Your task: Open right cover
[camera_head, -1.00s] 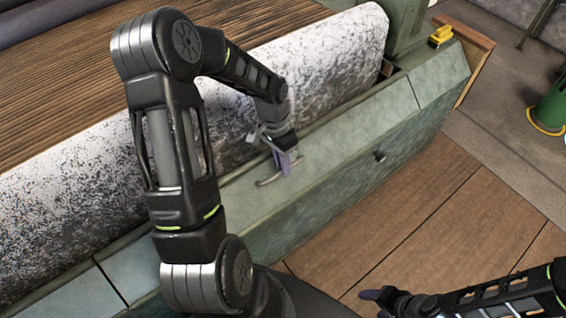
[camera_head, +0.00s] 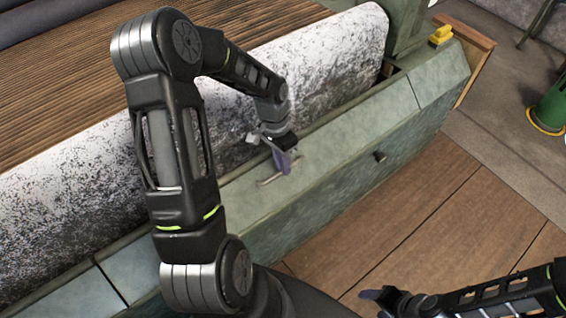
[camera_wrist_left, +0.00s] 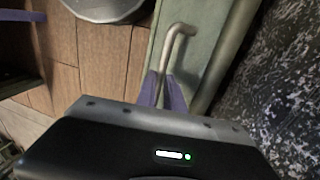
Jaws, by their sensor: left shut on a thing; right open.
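The long green cover (camera_head: 345,118) forms the sloped top of the machine's front apron, with a seam near each end. A thin metal bar handle (camera_head: 266,182) stands on it; its bent end shows in the left wrist view (camera_wrist_left: 179,30). My left gripper (camera_head: 285,166) is over the cover with its purple fingers shut on the handle. In the left wrist view the fingers (camera_wrist_left: 163,92) sit on either side of the bar and hide part of it. The cover lies flat in line with the panels beside it. My right gripper (camera_head: 375,297) is low at the bottom right, empty and open.
A large speckled roller (camera_head: 330,60) lies right behind the cover. A small dark knob (camera_head: 379,156) sticks out of the front face. A yellow object (camera_head: 440,36) sits at the far right end. The wooden floor (camera_head: 440,225) in front is clear.

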